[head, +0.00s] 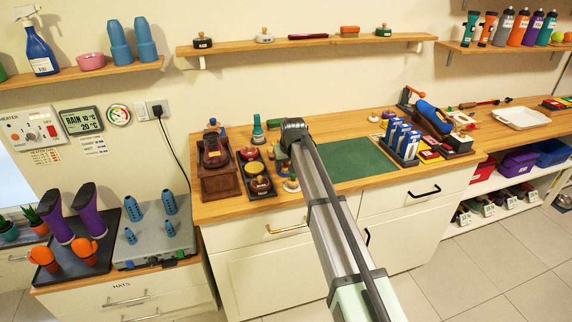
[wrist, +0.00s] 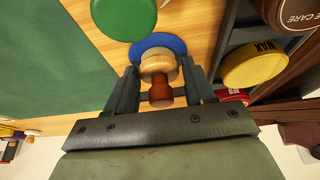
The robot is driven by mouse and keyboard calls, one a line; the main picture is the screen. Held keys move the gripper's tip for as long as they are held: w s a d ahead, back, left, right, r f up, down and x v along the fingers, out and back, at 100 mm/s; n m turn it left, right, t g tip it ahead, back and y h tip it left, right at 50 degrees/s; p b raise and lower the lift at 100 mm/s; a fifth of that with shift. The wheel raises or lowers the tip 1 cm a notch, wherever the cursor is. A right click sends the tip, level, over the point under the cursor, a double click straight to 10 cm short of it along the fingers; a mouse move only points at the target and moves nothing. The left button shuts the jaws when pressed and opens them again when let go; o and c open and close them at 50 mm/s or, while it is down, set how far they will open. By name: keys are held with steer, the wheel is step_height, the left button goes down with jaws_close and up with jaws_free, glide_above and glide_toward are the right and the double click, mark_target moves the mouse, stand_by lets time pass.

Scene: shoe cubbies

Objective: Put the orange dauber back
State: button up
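My gripper (head: 294,130) is low over the wooden counter, between the tray of tins and the green mat. In the wrist view its fingers (wrist: 160,92) are apart, one on each side of a small upright piece with an orange-brown knob (wrist: 160,95), a pale wooden collar (wrist: 158,65) and a blue round base (wrist: 165,42). A narrow gap seems to show beside the knob. I cannot tell if this is the orange dauber; my arm hides it in the head view. A green disc (wrist: 122,15) lies close by.
A dark tray (head: 252,194) with round tins and a wooden stand (head: 222,184) are to the left. A green mat (head: 350,160) lies to the right, with blue-and-white boxes (head: 402,140) beyond. A wall shelf (head: 310,43) holds several small items above.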

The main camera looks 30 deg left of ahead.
steer(key=shift+o, duration=1.2)
steer(key=v, duration=1.2)
steer(key=shift+r, duration=0.2)
